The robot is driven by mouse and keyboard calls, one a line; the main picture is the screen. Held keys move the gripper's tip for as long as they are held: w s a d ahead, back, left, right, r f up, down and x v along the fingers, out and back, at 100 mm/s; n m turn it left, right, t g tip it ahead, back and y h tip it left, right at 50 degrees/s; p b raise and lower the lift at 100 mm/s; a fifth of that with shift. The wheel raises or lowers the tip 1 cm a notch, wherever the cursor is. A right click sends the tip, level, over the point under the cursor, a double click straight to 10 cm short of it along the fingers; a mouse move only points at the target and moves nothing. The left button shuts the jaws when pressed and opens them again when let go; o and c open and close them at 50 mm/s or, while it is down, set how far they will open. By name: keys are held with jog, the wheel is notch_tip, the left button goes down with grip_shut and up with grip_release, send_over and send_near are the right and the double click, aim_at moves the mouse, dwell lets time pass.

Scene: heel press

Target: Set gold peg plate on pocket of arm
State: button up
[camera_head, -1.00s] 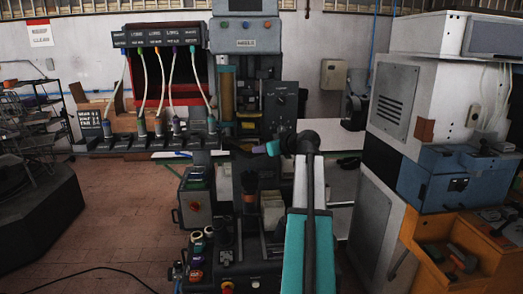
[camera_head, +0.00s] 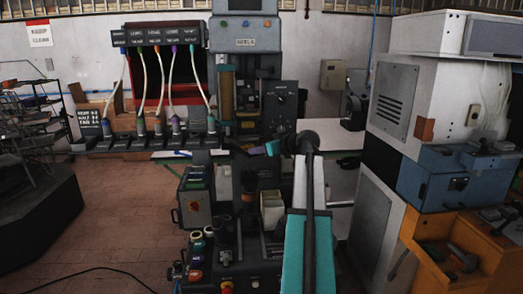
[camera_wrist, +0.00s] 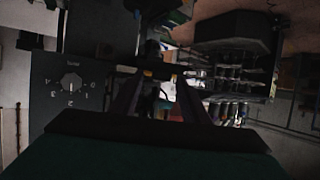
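My gripper (camera_head: 258,150) reaches left from the end of my arm, in front of the press (camera_head: 245,95). In the wrist view its two purplish fingers (camera_wrist: 158,98) stand apart, with a gap between them. A dark bar with small yellow spots (camera_wrist: 148,73) crosses near the fingertips; I cannot tell if it touches them or is the gold peg plate. The plate is not clearly visible in either view. The arm with the pocket cannot be made out for certain; the press's lower middle is dark and partly hidden by my arm.
A dial box (camera_head: 280,109) stands close behind my gripper, and its dial (camera_wrist: 71,84) shows at left in the wrist view. A row of hose-fed heads (camera_head: 157,138) is at left. A white cabinet (camera_head: 395,95) and an orange bench (camera_head: 470,240) stand at right.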

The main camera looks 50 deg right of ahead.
jog(key=b+v, duration=0.4)
jog(key=v, duration=1)
jog(key=shift+w+a, duration=0.1)
dwell(0.9)
